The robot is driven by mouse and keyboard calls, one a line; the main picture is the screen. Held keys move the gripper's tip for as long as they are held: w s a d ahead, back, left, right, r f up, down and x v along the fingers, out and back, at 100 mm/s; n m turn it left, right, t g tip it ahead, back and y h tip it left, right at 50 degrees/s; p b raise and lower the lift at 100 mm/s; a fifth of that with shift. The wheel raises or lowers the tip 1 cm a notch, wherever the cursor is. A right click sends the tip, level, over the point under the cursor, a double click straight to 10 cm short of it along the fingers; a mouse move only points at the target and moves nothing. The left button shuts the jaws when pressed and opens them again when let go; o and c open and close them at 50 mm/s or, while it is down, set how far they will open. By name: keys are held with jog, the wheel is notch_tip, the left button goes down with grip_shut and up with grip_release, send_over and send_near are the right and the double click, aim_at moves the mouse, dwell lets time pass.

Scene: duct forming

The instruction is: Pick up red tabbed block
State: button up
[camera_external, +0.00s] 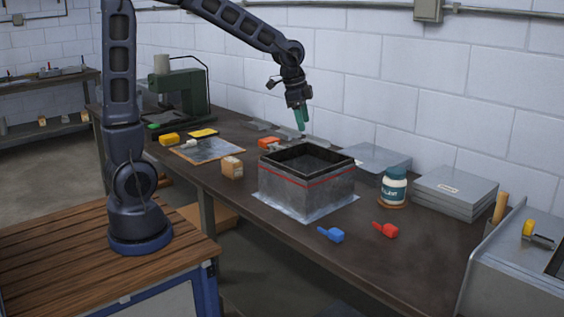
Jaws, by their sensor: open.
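A red tabbed block (386,230) lies on the dark workbench, right of the metal duct box, with its tab pointing left. A blue tabbed block (331,234) lies to its left, nearer the bench's front edge. My gripper (300,121) has green fingers and hangs above the back of the open-topped duct box, pointing down. It is open and well apart from the red tabbed block, up and to the left of it. I see nothing between the fingers, though they are small in the picture.
The duct box (306,194) stands on a metal sheet (272,204) mid-bench. A white-and-teal jar (394,187) and stacked grey panels (455,194) stand behind the red block. A metal machine (520,275) is at right. The bench in front of the blocks is clear.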

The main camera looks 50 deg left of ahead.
jog(key=w+d+f+m+g+h, duration=0.1)
jog(key=w+d+f+m, duration=0.15)
jog(key=d+f, duration=0.2)
jog(key=w+d+f+m, duration=0.2)
jog(key=w+d+f, duration=0.15)
jog(key=d, duration=0.25)
jog(key=m+g+h, duration=0.2)
jog(key=m, duration=0.2)
send_near(391, 227)
jog(key=x, duration=0.9)
jog(key=shift+d+f, duration=0.1)
jog(key=shift+f, duration=0.15)
jog(key=c, duration=1.1)
